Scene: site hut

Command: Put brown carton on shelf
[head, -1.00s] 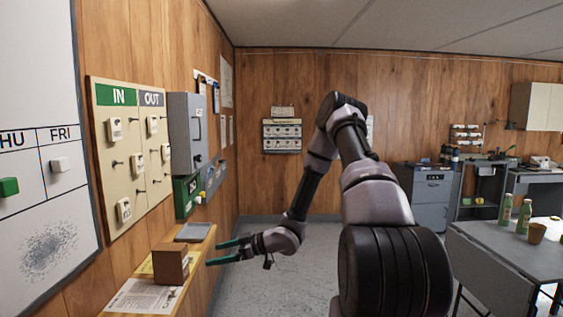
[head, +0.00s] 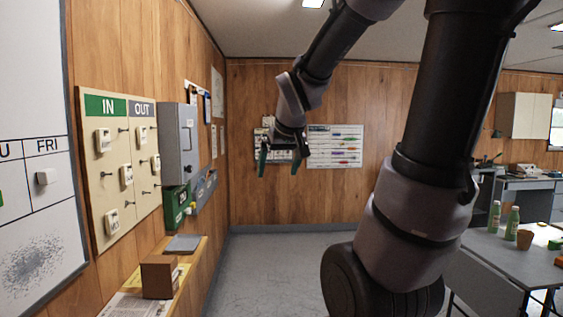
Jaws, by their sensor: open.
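The brown carton (head: 159,278) stands upright on the narrow wooden shelf (head: 187,270) along the left wall. It rests near papers and a yellow sheet, with nothing holding it. My gripper (head: 279,172) is raised well above and to the right of the carton, in front of the back wall. Its green-tipped fingers point down, apart and with nothing between them.
A flat grey item (head: 184,244) lies on the shelf behind the carton. A grey wall box (head: 179,143) and a green box (head: 177,205) hang above. At right, a grey table (head: 500,262) holds bottles (head: 512,224) and a brown cup (head: 525,240). The middle floor is clear.

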